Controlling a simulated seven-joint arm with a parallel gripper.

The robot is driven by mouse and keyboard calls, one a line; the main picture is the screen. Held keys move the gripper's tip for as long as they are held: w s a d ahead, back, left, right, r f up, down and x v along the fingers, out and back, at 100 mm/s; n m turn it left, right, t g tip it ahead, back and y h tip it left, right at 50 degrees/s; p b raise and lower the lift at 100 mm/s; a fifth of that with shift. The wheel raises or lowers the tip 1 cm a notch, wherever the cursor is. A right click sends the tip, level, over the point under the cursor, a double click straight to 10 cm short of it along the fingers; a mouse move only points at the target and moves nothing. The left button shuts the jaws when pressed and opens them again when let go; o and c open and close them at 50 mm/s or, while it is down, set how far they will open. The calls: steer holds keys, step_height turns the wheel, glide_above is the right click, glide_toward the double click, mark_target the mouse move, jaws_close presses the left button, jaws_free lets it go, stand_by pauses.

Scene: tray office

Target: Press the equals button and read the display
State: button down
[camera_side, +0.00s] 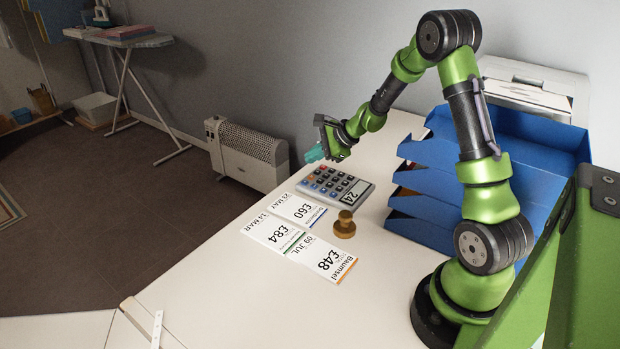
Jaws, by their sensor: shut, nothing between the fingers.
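A grey calculator (334,187) with several dark keys and a few blue and orange ones lies flat on the white table. Its display (351,196) is at the end nearer the stamp and shows "24". The equals button cannot be made out at this size. My gripper (315,154) is shut and empty. A gap shows between the fingertips and the keys in this view.
Several printed price cards (329,259) lie left of and in front of the calculator. A brass-coloured round stamp (344,225) stands close to the display end. Stacked blue trays (437,185) stand at the right.

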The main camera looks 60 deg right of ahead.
step_height(320, 180, up, 2)
stand_by(0.6)
steer(key=shift+s+a+f+n+g, duration=0.25)
steer(key=shift+s+a+n, duration=0.1)
steer(key=shift+s+a, duration=0.15)
steer(key=shift+s+a+f+n+g, duration=0.25)
steer(key=shift+s+a+n, duration=0.1)
steer(key=shift+s, duration=0.1)
steer(key=s+a+r+n, duration=0.8)
steer(key=s+a+n, duration=0.1)
steer(key=s+a, duration=0.1)
steer(key=s+a+r+n, duration=0.8)
steer(key=s+a+n, duration=0.2)
steer(key=s+a, duration=0.1)
steer(key=shift+a+r+g, duration=0.2)
steer(key=shift+g, duration=0.2)
